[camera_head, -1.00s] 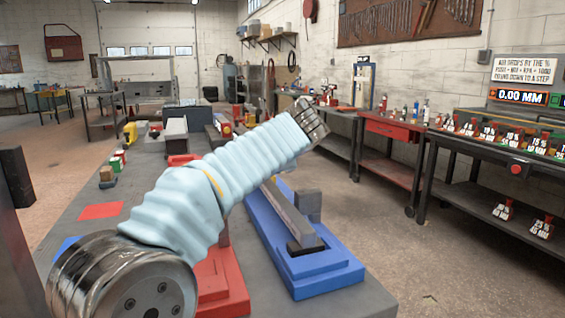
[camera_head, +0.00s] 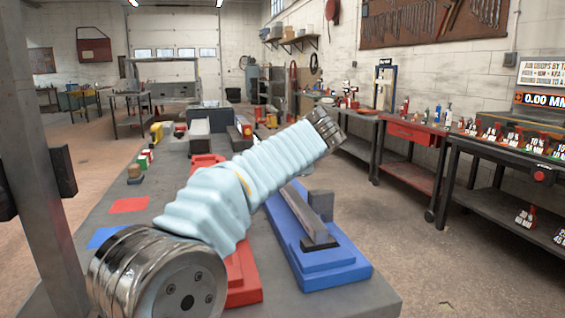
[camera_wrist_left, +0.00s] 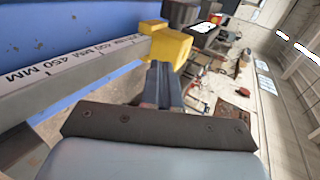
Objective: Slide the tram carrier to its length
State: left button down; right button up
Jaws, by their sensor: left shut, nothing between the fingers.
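My left arm, in a pale blue sleeve, reaches across the head view, its metal wrist end (camera_head: 325,125) above the bench; its fingers are hidden there. In the left wrist view my left gripper (camera_wrist_left: 163,75) is shut and empty. A long grey bar (camera_wrist_left: 75,72) with lettering ending in "450 MM" runs along the left of that view, beside the gripper and apart from it. In the head view a grey bar (camera_head: 307,212) lies on a blue stepped base (camera_head: 335,272). I cannot tell which part is the tram carrier. My right gripper is not in view.
A red base (camera_head: 243,277) stands left of the blue one, partly behind my arm. A red mat (camera_head: 128,205) lies on the bench. A sign and a "0.00 MM" display (camera_head: 543,99) are at right.

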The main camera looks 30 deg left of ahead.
pick_arm(q)
jog(key=shift+b+v, duration=0.3)
jog(key=shift+v, duration=0.65)
jog(key=shift+s+d, duration=0.1)
jog(key=shift+d, duration=0.15)
jog(key=b+v, duration=0.1)
jog(key=v, duration=0.7)
